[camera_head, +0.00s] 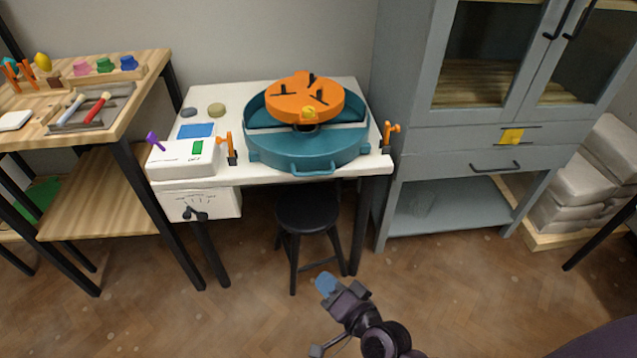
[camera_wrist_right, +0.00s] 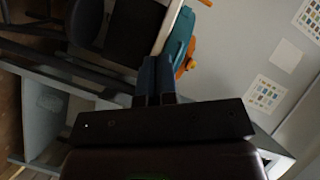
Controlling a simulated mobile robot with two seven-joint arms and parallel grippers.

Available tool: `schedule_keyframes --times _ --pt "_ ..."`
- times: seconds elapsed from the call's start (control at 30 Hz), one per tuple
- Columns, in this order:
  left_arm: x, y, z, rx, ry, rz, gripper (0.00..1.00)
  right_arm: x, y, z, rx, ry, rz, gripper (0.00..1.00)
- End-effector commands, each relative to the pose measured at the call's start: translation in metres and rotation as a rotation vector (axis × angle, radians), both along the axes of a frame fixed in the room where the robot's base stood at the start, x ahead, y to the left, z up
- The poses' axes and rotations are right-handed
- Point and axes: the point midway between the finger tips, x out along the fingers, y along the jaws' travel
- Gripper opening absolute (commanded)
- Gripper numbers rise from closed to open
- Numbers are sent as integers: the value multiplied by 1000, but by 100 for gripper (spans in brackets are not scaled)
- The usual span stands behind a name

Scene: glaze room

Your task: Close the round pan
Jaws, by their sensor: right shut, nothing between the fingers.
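The round teal pan (camera_head: 308,150) sits on the white table around an orange wheel disc (camera_head: 304,99). Its front half has a handle (camera_head: 312,169) at the table's front edge. A pale strip shows between the front half and the back half, so the halves look apart. Part of the pan shows in the wrist view (camera_wrist_right: 179,36). My right gripper (camera_head: 326,285) is low in front of the table, well short of the pan, shut and empty. Its fingers show side by side in the wrist view (camera_wrist_right: 156,75). My left gripper is not in view.
The white table (camera_head: 205,178) carries a white control box (camera_head: 180,160) and orange clamps beside the pan. A black stool (camera_head: 306,207) stands below. A grey cabinet (camera_head: 455,145) is close on the right, a wooden bench (camera_head: 138,80) on the left. Floor in front is open.

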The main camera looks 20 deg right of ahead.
Motion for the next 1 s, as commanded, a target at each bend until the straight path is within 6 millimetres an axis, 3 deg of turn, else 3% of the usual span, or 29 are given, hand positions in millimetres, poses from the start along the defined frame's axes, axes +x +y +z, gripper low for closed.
schedule_keyframes --times 0.1,0.3,0.5,0.77,1.0 --pt "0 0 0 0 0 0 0 32 -2 11 144 -104 -117 0" --pt "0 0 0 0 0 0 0 71 -16 22 366 -249 -329 0" --pt "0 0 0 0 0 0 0 89 -29 25 501 -336 -485 0" --pt "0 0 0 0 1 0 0 100 -35 27 538 -364 -536 0" --pt "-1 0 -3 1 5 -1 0 133 -45 33 535 -363 -534 0"
